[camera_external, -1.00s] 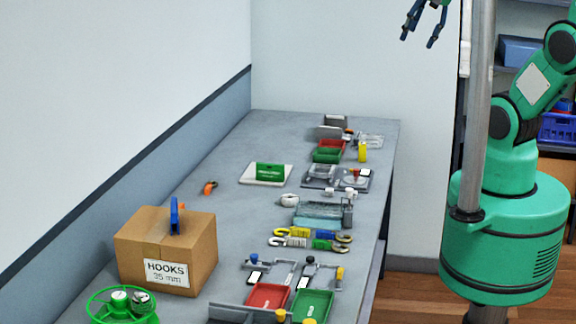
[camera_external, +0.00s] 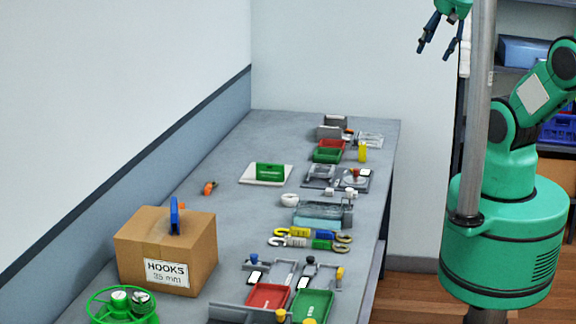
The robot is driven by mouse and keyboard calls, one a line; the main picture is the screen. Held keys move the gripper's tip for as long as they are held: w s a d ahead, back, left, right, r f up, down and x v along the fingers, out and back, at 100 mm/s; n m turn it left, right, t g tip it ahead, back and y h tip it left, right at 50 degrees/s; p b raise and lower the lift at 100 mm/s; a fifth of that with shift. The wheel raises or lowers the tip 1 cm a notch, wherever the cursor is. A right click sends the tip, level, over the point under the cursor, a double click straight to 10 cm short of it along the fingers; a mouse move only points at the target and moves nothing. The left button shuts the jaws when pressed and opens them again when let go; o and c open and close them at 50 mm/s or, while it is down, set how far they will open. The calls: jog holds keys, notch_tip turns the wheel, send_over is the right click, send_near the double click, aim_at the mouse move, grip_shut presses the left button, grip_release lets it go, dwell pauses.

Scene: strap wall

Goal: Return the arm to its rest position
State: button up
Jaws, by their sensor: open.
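My gripper (camera_external: 437,48) shows at the top right of the external view, with dark blue fingers pointing down and spread apart. It is open with nothing between the fingers. It is raised well above the bench, to the right of its far end and in front of the white wall. My green arm stands on its round green base at the right. The upper links of the arm run out of the top of the picture, so part of the arm is hidden.
A long grey bench (camera_external: 222,180) runs along the left wall. On it are a cardboard box labelled HOOKS (camera_external: 190,240), a green wire reel (camera_external: 122,308), red (camera_external: 268,296) and green trays (camera_external: 313,305), and several hooks and clamps. A grey pole (camera_external: 477,120) stands before my arm. Shelves stand behind.

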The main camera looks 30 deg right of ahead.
notch_tip(320, 180, down, 12)
jog(key=b, duration=1.1)
jog(key=shift+f+b, duration=0.25)
jog(key=shift+b, duration=0.1)
